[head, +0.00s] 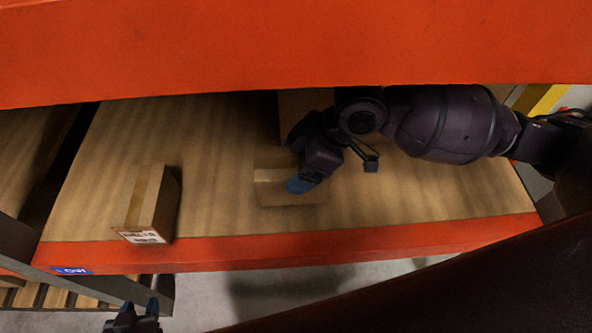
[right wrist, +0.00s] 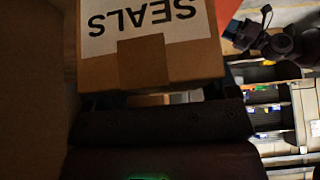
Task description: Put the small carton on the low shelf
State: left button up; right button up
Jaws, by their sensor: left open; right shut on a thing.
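The small brown carton (head: 272,196) is in the head view, over the middle of the wooden low shelf (head: 215,150). My right gripper (head: 299,185) is shut on it, its blue fingertip against the carton. I cannot tell whether the carton rests on the boards or is just above them. In the right wrist view the carton (right wrist: 170,66) fills the top middle, its white SEALS label upside down; the gripper's fingers are mostly hidden. My left gripper (head: 141,308) is open and empty at the bottom left, below the shelf's front edge.
Another taped carton (head: 146,204) stands left on the shelf near the orange front beam (head: 290,251). A larger box (head: 296,112) is behind my right gripper. An orange upper beam (head: 290,50) crosses above. Bare board lies between the left carton and the held one.

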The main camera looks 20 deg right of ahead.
notch_tip(320, 180, down, 3)
jog(key=shift+r, duration=0.1)
jog(key=shift+w, duration=0.1)
jog(key=shift+f, duration=0.2)
jog(key=o, duration=1.1)
